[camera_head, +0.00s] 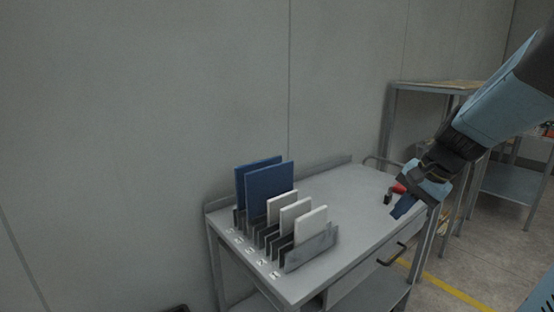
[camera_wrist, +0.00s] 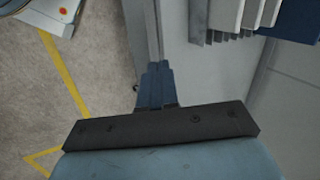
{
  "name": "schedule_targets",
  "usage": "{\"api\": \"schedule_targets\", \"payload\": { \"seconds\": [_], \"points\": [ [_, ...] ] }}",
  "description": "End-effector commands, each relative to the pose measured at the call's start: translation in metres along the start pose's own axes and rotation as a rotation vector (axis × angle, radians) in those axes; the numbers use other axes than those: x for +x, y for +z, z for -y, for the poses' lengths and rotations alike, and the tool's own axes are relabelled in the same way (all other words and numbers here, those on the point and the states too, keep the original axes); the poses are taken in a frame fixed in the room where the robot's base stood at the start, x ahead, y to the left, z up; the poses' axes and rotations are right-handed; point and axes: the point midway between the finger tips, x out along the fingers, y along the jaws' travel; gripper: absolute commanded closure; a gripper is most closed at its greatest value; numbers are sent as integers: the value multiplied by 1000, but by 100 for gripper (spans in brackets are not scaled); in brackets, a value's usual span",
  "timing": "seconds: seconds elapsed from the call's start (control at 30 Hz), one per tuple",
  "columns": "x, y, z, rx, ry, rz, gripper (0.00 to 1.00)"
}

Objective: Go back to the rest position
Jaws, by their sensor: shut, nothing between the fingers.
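My gripper (camera_head: 402,208) is at the right end of the grey cart, by its right edge, at the end of my blue arm. It is shut and holds nothing. In the wrist view my gripper (camera_wrist: 155,72) shows as two dark blue fingers pressed together, with the cart's edge beyond them. A rack (camera_head: 318,250) on the left part of the cart holds two blue plates (camera_head: 264,188) and several white plates (camera_head: 311,226) upright. The plates stand apart from my gripper.
The grey cart (camera_head: 352,205) stands against the wall, with a drawer handle on its front. A shelf (camera_head: 510,182) stands behind at the right. Yellow lines (camera_head: 455,291) mark the floor. The cart top between rack and gripper is clear.

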Motion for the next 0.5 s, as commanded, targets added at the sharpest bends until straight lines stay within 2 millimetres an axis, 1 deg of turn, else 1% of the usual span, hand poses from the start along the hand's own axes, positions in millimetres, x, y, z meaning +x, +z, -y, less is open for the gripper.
{"api": "schedule_targets", "payload": {
  "seconds": [0.03, 0.2, 0.4, 0.5],
  "points": [
    [-6, 12, 2, -66, 13, -21, 100],
    [-25, 46, -1, -285, 68, -95, 100],
    [-45, 82, -8, -535, 132, -191, 100],
    [-55, 95, -13, -650, 162, -243, 100]
  ]
}}
